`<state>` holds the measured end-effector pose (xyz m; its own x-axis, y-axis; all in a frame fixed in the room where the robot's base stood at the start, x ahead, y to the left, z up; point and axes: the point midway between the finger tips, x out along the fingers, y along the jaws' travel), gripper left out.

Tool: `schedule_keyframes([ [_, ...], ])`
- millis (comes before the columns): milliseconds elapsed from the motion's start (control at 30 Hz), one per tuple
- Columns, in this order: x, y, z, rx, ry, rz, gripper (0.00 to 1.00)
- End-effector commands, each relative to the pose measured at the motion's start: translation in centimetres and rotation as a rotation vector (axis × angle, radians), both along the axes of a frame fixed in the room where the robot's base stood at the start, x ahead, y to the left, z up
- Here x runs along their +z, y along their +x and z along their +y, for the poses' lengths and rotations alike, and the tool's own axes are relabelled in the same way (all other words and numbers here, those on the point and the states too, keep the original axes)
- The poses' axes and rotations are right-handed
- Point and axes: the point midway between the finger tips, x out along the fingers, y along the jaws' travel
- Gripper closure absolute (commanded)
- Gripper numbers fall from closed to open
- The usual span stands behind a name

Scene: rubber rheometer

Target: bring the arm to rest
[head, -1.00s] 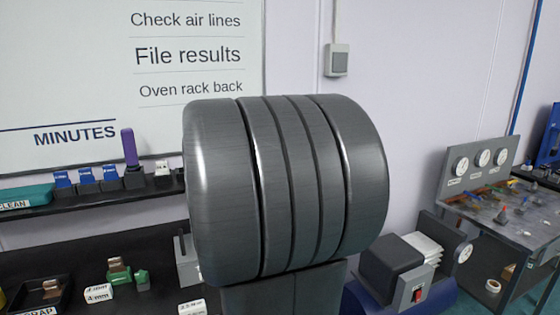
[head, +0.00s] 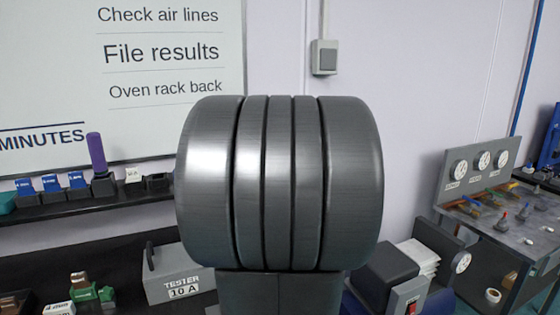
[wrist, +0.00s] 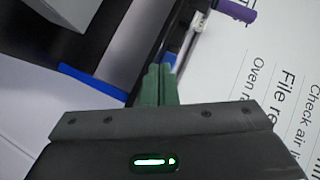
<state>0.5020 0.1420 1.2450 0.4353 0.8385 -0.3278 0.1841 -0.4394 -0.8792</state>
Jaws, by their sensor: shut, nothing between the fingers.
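My gripper (wrist: 158,85) shows in the wrist view as two narrow green fingers. They are closed together with nothing between them. They extend past a dark bracket and appear clear of the shelf and the whiteboard behind them. In the head view, a large grey ribbed part of my own arm fills the middle. My gripper is not visible there.
A grey tester box (head: 178,272) sits on the dark bench left of my arm. A shelf (head: 60,210) holds blue blocks and a purple-handled item (head: 96,152). A whiteboard (head: 165,125) hangs behind. A gauge panel (head: 478,165) stands at right.

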Motion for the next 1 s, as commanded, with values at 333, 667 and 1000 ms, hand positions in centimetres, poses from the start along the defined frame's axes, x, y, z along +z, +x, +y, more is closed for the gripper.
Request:
schedule_keyframes([
  [333, -0.6, 0.7, -1.9, -0.001, 0.115, 0.050, 1.00],
  [667, -0.6, 0.7, -2.1, 0.000, 0.127, 0.053, 1.00],
  [1000, -2.1, 0.8, -2.4, -0.027, 0.101, 0.067, 1.00],
])
